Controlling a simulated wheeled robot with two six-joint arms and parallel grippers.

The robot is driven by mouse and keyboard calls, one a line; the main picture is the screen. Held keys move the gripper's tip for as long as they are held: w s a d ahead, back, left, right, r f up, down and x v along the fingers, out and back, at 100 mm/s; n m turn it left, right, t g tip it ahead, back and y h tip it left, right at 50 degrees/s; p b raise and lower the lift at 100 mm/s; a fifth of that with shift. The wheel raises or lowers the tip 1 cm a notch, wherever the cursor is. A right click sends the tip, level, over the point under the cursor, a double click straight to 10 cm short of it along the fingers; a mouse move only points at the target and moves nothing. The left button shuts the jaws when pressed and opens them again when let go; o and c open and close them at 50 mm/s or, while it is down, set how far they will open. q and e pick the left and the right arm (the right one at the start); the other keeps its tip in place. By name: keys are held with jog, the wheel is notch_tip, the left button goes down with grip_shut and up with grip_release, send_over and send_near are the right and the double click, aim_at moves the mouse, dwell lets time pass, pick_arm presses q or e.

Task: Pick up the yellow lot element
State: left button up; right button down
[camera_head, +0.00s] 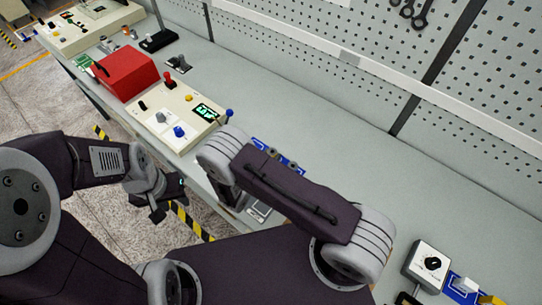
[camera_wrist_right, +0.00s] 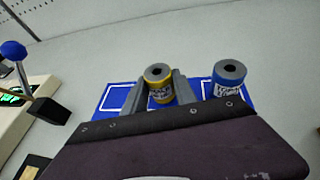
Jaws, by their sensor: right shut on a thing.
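The yellow lot element (camera_wrist_right: 160,90), a short cylinder with a grey top, a dark centre hole and a printed label, is in the right wrist view. My right gripper (camera_wrist_right: 158,96) is shut on it, one finger on each side. Whether it touches the blue mat (camera_wrist_right: 113,97) below cannot be told. A similar blue lot element (camera_wrist_right: 229,82) stands on the mat to its right.
A beige control box (camera_head: 178,118) with a blue-knobbed lever (camera_head: 229,113) stands left of the mat. A red box (camera_head: 124,72) is beyond it. A dial box (camera_head: 431,262) sits at lower right. The bench (camera_head: 330,130) is clear toward the pegboard (camera_head: 310,45).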

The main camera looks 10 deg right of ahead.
aim_at(272, 155)
notch_tip(272, 155, up, 5)
jog(key=p, duration=0.3)
jog(key=shift+s+d+f, duration=0.1)
jog(key=shift+s+d, duration=0.05)
jog(key=s+d+r+p, duration=0.5)
jog(key=s+d+p, duration=0.1)
jog(key=d, duration=0.3)
jog(key=shift+s+r, duration=0.4)
jog(key=shift+s, duration=0.05)
